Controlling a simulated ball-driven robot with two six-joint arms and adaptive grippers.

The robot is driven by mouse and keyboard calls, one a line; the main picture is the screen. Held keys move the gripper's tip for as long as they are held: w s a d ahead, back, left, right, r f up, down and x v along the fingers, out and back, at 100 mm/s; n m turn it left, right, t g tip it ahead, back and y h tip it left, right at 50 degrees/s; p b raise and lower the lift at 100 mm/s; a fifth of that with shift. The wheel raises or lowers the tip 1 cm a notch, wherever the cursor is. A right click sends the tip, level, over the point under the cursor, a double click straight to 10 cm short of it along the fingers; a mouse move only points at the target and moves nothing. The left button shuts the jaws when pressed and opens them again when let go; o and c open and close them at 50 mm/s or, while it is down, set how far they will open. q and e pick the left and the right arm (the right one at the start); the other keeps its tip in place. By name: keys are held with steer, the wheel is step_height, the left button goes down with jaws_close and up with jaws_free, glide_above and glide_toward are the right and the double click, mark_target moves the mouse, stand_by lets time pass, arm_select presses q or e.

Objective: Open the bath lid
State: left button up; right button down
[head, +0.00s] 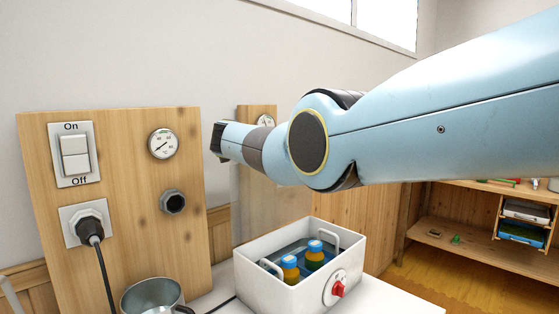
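The bath (270,278) is a white box with a red knob (338,289) on its front. Its top is open, and dark water shows inside with two blue-capped jars (290,268) standing in it. A pale, see-through panel (268,205) stands upright behind the bath's back edge; it looks like the lid, raised. My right arm crosses from the right, above the bath. Its dark end (219,140) is left of the panel's upper part, and I cannot tell whether it touches the panel. The fingers do not show clearly. My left gripper is not in view.
The white table (395,300) is clear right of the bath. Shelves (480,245) stand at far right.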

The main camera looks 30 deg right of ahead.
steer(key=shift+w, duration=0.2)
stand_by(0.3)
steer(key=c, duration=1.6)
jaws_free()
steer(key=shift+c, duration=0.2)
steer(key=shift+a, duration=0.1)
steer(key=shift+s+a, duration=0.25)
steer(key=shift+a, duration=0.2)
steer(key=v, duration=1.1)
steer(key=shift+d+r, duration=0.1)
steer(key=shift+d, duration=0.05)
